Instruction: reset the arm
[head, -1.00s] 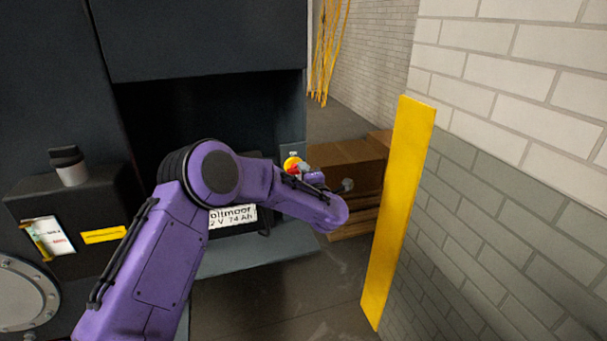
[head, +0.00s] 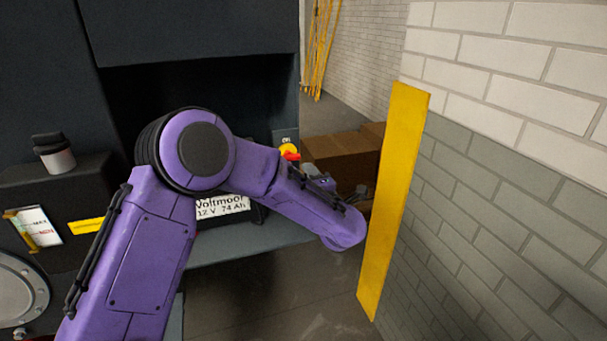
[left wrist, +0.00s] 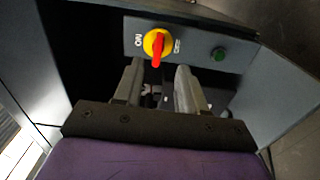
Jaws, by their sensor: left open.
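My purple left arm (head: 150,240) reaches in from the lower left in the head view, its elbow in front of the dark chassis. Its far end hangs to the right of the chassis bay, and its gripper is hard to make out there. In the left wrist view my left gripper (left wrist: 160,70) is open, with two grey fingers apart and nothing seen between them. Beyond the fingertips is a yellow rotary switch with a red handle (left wrist: 157,44) on a grey panel marked ON. The switch also shows in the head view (head: 290,153). My right gripper is not in view.
A battery labelled Voltmoor (head: 222,207) sits in the bay behind my arm. A yellow post (head: 393,200) stands close right of my arm's end, before a brick wall (head: 500,180). Brown boxes (head: 345,158) lie behind. A green button (left wrist: 218,54) is right of the switch.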

